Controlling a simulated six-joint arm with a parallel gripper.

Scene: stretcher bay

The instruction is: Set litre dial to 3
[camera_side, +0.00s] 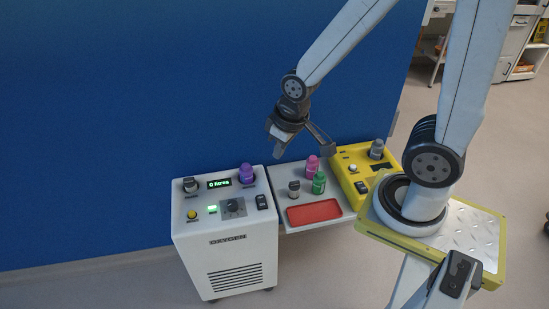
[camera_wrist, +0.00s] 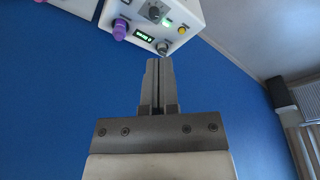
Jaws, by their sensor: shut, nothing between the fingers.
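The white oxygen unit (camera_side: 223,265) stands left of the small side table in the side view. A black dial (camera_side: 233,206) on a grey plate sits on its top panel; I take it for the litre dial. Its pointer is too small to read. The dial also shows at the top of the wrist view (camera_wrist: 155,11). A green-lit display (camera_side: 219,184) sits behind it and seems to start with 0; the rest is unclear. My gripper (camera_side: 281,138) is shut and empty, in the air above and right of the unit, apart from the dial. Its closed fingers show in the wrist view (camera_wrist: 159,64).
The panel also has a purple knob (camera_side: 246,174), a grey knob (camera_side: 190,186), a yellow button (camera_side: 192,214), a green light (camera_side: 212,209) and a black switch (camera_side: 262,202). Bottles and a red tray (camera_side: 314,212) are on the side table. A yellow device (camera_side: 352,186) stands to the right.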

